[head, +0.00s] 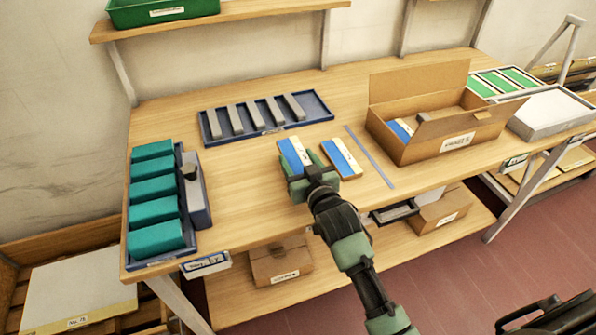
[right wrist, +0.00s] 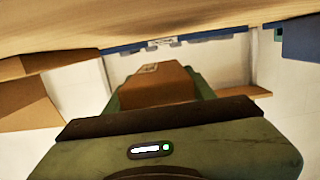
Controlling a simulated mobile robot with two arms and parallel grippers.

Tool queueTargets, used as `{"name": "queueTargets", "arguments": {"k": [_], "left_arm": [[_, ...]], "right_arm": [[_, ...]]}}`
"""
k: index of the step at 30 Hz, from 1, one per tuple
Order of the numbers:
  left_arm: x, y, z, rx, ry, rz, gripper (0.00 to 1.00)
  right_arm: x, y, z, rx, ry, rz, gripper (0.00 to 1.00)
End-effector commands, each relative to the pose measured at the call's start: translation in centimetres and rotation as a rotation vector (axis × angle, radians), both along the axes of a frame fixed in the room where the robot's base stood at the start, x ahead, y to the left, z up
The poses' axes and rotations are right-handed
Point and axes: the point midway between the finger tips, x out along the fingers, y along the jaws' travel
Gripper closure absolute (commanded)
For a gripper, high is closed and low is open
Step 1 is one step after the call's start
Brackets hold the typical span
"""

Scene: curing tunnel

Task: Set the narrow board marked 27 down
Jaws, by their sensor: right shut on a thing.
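My right gripper (head: 308,183) is shut on the near end of a narrow board (head: 293,154) with a blue top, a pale strip and a wooden edge. In the right wrist view a brown block (right wrist: 155,88), seemingly this board, sits between the green jaws. The board is over the middle of the table (head: 235,165); I cannot tell whether it touches. Its number is too small to read. A similar blue and white board (head: 342,158) lies just to its right, a small gap apart. My left gripper is not in view.
A thin blue strip (head: 369,156) lies right of the boards, before an open cardboard box (head: 408,152) with similar boards inside. A blue tray (head: 322,110) with several grey bars lies behind. Teal blocks (head: 153,190) stand at left. The table between is clear.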

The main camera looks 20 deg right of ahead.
Motion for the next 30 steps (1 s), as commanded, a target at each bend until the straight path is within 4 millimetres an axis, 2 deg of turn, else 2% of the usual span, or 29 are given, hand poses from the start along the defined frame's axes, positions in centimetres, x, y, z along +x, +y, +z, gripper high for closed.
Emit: {"name": "queueTargets", "arguments": {"k": [3, 7, 20, 21, 23, 24, 30], "left_arm": [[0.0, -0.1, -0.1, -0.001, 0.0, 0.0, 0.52], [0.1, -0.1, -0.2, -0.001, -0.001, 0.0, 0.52], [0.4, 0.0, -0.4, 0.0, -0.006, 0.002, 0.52], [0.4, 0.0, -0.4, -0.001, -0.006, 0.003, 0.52], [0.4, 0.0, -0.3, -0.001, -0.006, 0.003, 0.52], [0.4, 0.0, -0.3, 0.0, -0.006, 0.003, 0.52], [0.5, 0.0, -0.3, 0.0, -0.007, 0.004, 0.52]], "right_arm": [[-0.1, 0.0, -2.1, 0.0, 0.005, 0.0, 0.87], [0.0, 0.0, -3.6, 0.0, 0.003, 0.0, 0.87], [0.0, 0.0, -4.3, 0.0, 0.001, 0.001, 0.87], [0.0, 0.0, -4.4, 0.0, 0.001, 0.0, 0.43], [0.0, 0.0, -4.3, 0.0, 0.001, 0.0, 0.26], [0.0, 0.0, -4.3, 0.0, 0.001, 0.0, 0.24], [0.0, 0.0, -4.3, 0.0, 0.001, 0.0, 0.24]]}}
